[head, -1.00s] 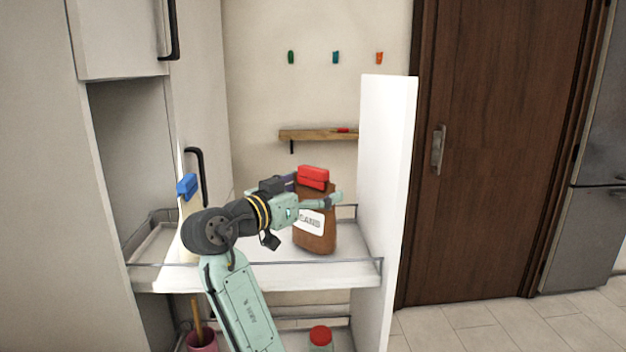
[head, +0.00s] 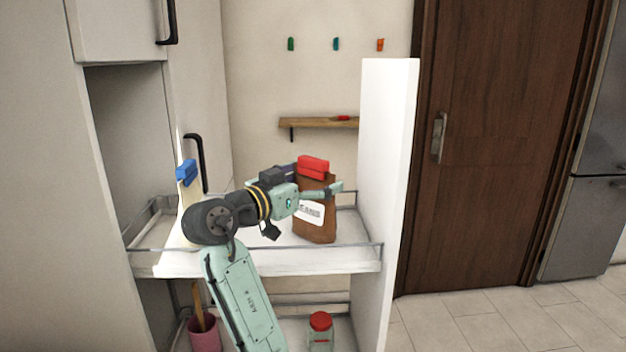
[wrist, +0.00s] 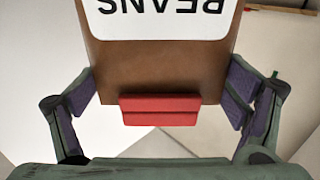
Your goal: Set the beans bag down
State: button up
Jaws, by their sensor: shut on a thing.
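The beans bag (head: 316,225) is brown with a white label and a red clip (head: 313,166) on its top. It stands upright over the upper pull-out shelf (head: 290,262), near the right panel. I cannot tell whether its base touches the shelf. My gripper (head: 318,190) is shut on the upper part of the bag. In the wrist view the bag (wrist: 150,70) sits between the two purple-padded fingers, with the label upside down and the red clip (wrist: 160,109) near the palm. Part of the bag is hidden by my gripper.
A pale bag with a blue clip (head: 186,172) stands at the shelf's left, partly behind my arm. A metal rail (head: 370,245) edges the shelf. A tall white panel (head: 388,160) rises at the right. Below are a pink cup (head: 204,335) and a red-lidded jar (head: 320,322).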

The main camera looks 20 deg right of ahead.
jog(key=shift+f, duration=0.15)
jog(key=o, duration=1.7)
